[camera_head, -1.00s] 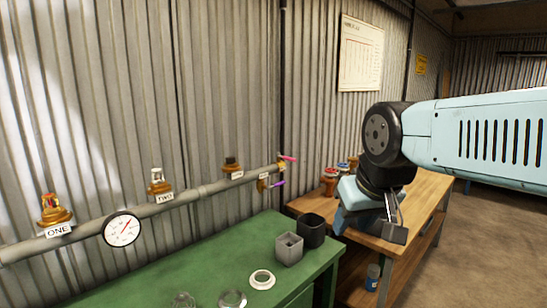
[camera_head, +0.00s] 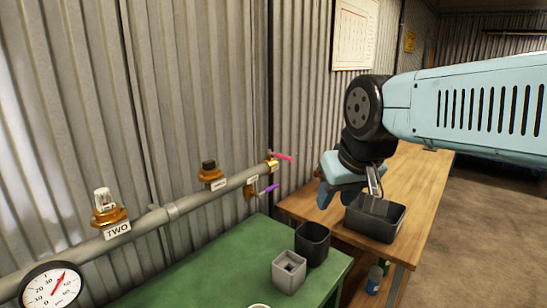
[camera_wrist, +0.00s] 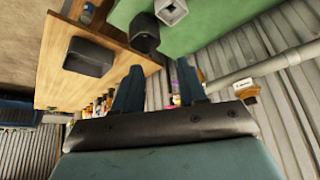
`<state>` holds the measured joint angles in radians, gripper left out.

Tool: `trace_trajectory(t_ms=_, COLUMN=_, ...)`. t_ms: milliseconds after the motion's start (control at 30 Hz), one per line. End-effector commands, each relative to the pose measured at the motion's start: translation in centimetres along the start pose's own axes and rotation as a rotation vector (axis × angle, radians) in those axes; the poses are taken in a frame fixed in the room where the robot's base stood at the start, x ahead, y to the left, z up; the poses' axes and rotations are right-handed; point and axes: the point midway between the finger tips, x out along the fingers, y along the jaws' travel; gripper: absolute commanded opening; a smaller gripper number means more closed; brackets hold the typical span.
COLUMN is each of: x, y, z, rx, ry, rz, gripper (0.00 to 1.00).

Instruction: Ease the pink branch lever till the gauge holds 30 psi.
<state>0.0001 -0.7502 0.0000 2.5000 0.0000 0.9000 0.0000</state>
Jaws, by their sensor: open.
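The pink branch lever (camera_head: 283,156) sticks out to the right from a brass valve at the right end of the grey pipe (camera_head: 190,203). A purple lever (camera_head: 268,189) sits just below it. The gauge (camera_head: 52,285) is at the lower left, its red needle pointing up and right; I cannot read its value surely. My gripper (camera_head: 340,196) hangs to the right of the levers, apart from them, over the wooden bench. In the wrist view my gripper (camera_wrist: 160,92) is open, with nothing between its fingers. The levers are small and partly hidden there.
A dark bin (camera_head: 374,217) stands on the wooden bench (camera_head: 415,175). A black cup (camera_head: 312,243) and a grey square holder (camera_head: 289,271) stand on the green bench (camera_head: 215,262). The corrugated wall is close behind.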

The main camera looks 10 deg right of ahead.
Motion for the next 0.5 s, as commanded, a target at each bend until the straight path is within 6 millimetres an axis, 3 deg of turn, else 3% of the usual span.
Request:
trace_trajectory(t_ms=167, x=0.1, y=0.1, z=-0.2, rx=0.0, ry=0.004, rz=0.004, gripper=0.41)
trace_trajectory(t_ms=267, x=0.6, y=0.8, z=-1.3, rx=0.001, ry=0.031, rz=0.026, gripper=0.41)
trace_trajectory(t_ms=367, x=1.9, y=3.0, z=-3.7, rx=-0.002, ry=0.092, rz=0.072, gripper=0.41)
trace_trajectory(t_ms=500, x=4.0, y=6.0, z=-8.5, rx=-0.035, ry=0.223, rz=0.155, gripper=0.41)
